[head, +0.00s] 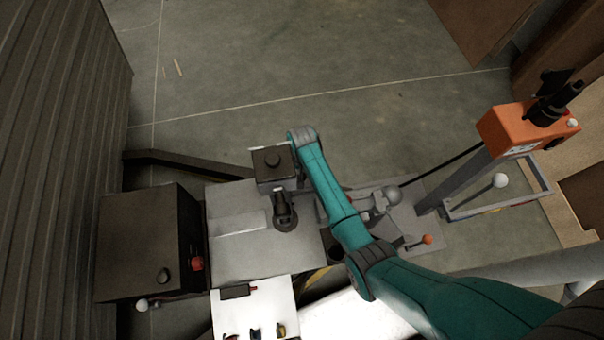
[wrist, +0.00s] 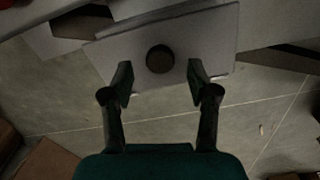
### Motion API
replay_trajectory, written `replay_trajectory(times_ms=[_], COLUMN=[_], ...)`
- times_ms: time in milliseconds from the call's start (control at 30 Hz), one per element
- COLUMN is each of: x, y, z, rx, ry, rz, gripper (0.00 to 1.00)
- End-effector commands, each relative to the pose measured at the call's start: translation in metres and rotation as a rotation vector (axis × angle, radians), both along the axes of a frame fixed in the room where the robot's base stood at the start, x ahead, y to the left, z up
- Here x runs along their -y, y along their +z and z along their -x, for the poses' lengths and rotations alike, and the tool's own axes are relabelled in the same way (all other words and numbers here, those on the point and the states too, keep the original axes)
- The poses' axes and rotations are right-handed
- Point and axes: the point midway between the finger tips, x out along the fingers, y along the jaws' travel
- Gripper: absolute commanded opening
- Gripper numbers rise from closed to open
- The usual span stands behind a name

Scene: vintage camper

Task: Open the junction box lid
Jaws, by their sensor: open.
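My gripper (wrist: 160,80) is open and empty. Its two dark fingers appear on either side of the knob, slightly below it in the picture. I cannot tell how far they are from the lid.
An orange control box (head: 515,128) on a post stands right. The concrete floor (head: 300,60) behind is mostly clear.

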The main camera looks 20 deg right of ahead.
Motion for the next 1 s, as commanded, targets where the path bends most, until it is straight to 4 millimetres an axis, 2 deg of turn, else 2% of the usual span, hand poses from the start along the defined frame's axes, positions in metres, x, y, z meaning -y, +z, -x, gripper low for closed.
replay_trajectory(times_ms=[200, 533, 767, 1000], x=[0.0, 0.0, 0.0, 0.0], y=[-0.018, -0.021, -0.021, -0.02], z=[-0.001, 0.0, 0.0, -0.001], rx=[0.001, 0.001, 0.001, -0.001], ry=[0.0, 0.0, 0.0, 0.0], rz=[0.0, -0.001, -0.001, 0.0], gripper=[0.59, 0.59, 0.02, 0.0])
